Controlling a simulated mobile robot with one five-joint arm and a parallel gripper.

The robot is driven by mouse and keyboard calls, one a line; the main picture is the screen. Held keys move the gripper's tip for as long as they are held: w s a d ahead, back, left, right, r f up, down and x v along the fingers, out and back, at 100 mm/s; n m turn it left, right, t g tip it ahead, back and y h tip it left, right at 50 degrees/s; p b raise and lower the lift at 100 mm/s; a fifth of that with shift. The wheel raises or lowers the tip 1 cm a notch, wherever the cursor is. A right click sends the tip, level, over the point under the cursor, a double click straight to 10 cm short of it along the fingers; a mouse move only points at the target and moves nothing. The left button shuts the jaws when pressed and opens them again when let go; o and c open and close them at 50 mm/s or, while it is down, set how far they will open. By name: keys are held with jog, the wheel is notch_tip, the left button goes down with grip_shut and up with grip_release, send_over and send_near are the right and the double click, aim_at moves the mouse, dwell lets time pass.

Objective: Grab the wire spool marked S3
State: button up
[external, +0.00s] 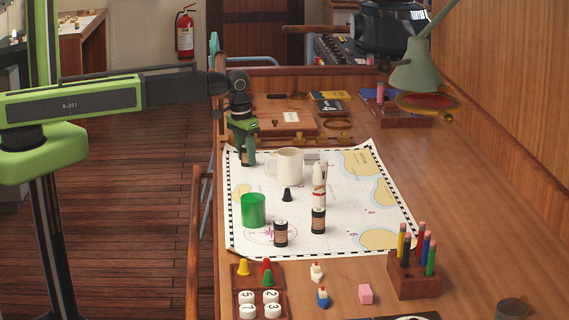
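Two small dark spools with pale label bands stand upright on the white chart. One spool (281,233) is near the chart's front, right of the green cup. The other spool (318,220) is a little farther right and back. Their markings are too small to read, so I cannot tell which is S3. My gripper (247,162) points down over the chart's back left corner, left of the cream mug and well behind and left of both spools. Whether its fingers are apart is not clear.
A green cup (253,210), a cream mug (289,165), a small black cone (287,195) and a white-and-red lighthouse-like figure (319,185) stand on the chart (340,238). A pencil block (414,278) is front right. Pegs and numbered discs (270,297) are in front. The right tabletop is mostly clear.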

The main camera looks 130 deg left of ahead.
grip_shut()
jog(key=shift+r, duration=0.15)
jog(key=shift+r+p, duration=0.25)
jog(key=shift+p, duration=0.15)
notch_tip(320, 180, up, 4)
jog(key=p, duration=0.3)
jog(key=shift+f+p, duration=0.2)
jog(key=shift+p, duration=0.1)
jog(key=w+d+r+p, duration=0.4)
jog(key=d+r+p, duration=0.2)
jog(key=d, duration=0.4)
jog(key=shift+w+d+r+p, duration=0.3)
jog(key=shift+w+d, duration=0.05)
jog(key=shift+w, duration=0.05)
